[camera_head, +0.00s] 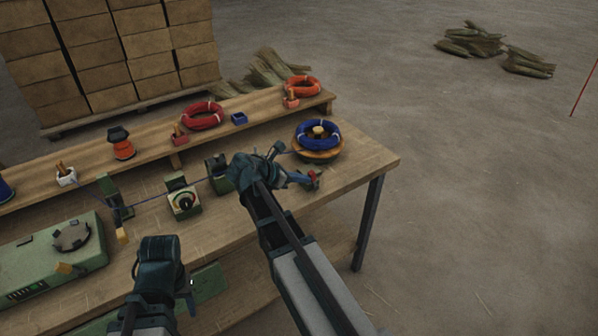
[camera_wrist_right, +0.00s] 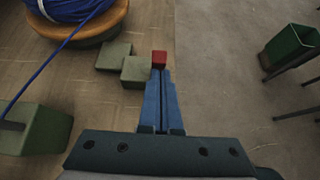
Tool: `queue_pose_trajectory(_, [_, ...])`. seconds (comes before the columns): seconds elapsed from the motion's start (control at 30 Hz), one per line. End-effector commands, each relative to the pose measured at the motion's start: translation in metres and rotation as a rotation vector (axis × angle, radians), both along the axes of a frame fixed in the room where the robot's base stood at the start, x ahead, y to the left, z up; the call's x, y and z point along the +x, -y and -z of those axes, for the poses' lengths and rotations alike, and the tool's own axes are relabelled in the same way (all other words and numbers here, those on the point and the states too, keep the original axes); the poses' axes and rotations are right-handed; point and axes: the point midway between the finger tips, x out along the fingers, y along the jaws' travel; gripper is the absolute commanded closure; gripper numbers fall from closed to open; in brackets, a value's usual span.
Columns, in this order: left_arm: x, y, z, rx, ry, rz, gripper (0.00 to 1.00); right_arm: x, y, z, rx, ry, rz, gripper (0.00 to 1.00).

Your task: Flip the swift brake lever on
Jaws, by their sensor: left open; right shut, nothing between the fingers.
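The swift (camera_head: 318,153) is a round wooden disc carrying a blue coil, at the right end of the bench. It also shows at the top left of the right wrist view (camera_wrist_right: 104,33). The brake lever's red end (camera_head: 313,175) is beside it, and in the wrist view the red block (camera_wrist_right: 159,57) sits at my fingertips beside green blocks (camera_wrist_right: 136,70). My right gripper (camera_head: 305,179) is shut and empty, its blue fingers (camera_wrist_right: 162,75) reaching the red end; contact is unclear. My left gripper (camera_head: 188,292) is open and empty over the bench front, fingers mostly hidden.
A blue line runs from the swift past green guide blocks (camera_head: 184,198) on the bench. A green machine (camera_head: 50,262) stands at left. A raised shelf (camera_head: 150,130) behind holds red and orange coils.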

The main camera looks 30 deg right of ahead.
Motion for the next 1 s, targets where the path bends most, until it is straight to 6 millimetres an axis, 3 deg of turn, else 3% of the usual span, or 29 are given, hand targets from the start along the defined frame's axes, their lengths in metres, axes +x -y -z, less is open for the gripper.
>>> queue_pose_trajectory(0.03, [0.000,0.000,-0.024,0.000,0.000,0.000,0.50,0.000,0.006,-0.016,0.045,-0.003,0.004,1.00])
queue_pose_trajectory(0.1, [0.000,0.000,-0.038,0.000,0.000,0.000,0.50,0.001,0.011,-0.019,0.111,-0.008,0.005,1.00])
queue_pose_trajectory(0.4, [0.000,0.000,-0.084,0.000,0.000,-0.001,0.50,0.003,0.032,-0.024,0.389,-0.029,0.006,1.00])
queue_pose_trajectory(0.5, [0.000,0.000,-0.093,0.000,0.000,-0.001,0.50,0.004,0.039,-0.023,0.472,-0.036,0.005,1.00])
queue_pose_trajectory(0.7, [0.000,0.000,-0.085,0.000,0.000,-0.001,0.50,0.003,0.035,-0.016,0.460,-0.037,0.001,1.00])
queue_pose_trajectory(1.0, [0.000,0.000,-0.095,0.000,0.000,-0.001,0.50,0.003,0.035,-0.026,0.458,-0.037,0.001,1.00])
